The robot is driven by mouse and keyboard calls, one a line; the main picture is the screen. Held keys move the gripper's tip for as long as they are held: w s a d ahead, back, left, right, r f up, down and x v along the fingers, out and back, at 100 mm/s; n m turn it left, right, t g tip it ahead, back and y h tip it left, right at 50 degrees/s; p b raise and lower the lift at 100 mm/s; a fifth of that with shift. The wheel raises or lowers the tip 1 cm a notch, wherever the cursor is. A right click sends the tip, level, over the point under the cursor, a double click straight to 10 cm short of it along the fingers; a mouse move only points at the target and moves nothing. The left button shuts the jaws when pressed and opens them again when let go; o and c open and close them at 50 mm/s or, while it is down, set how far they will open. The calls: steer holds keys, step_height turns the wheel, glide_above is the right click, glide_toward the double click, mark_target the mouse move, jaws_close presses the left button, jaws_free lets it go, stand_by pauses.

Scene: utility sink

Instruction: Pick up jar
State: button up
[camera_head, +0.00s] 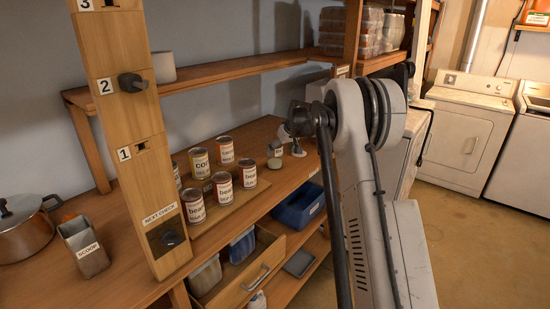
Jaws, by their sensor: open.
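A small jar (274,158) with a pale lid and a label stands on the wooden counter, right of the cans. My gripper (289,141) is just to the upper right of the jar, partly hidden behind my own arm. It looks open, with pale fingers near the jar. I cannot tell whether a finger touches it. The jar looks upright and rests on the counter.
Several labelled cans (222,187) stand on a low board left of the jar. An upright numbered post (133,150) rises in front of the counter. A shelf (220,72) runs above. An open drawer (243,285) and a blue bin (298,207) are below.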

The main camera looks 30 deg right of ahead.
mark_target(275, 157)
steer(key=shift+x, duration=1.1)
steer(key=x, duration=0.2)
steer(key=p+x, duration=0.1)
steer(key=x, duration=0.1)
steer(key=shift+w+a+r, duration=0.1)
steer(key=shift+w+a, duration=0.15)
steer(key=shift+w+f, duration=0.3)
steer(key=shift+f, duration=0.2)
steer(key=shift+c, duration=0.2)
steer(key=c, duration=1.4)
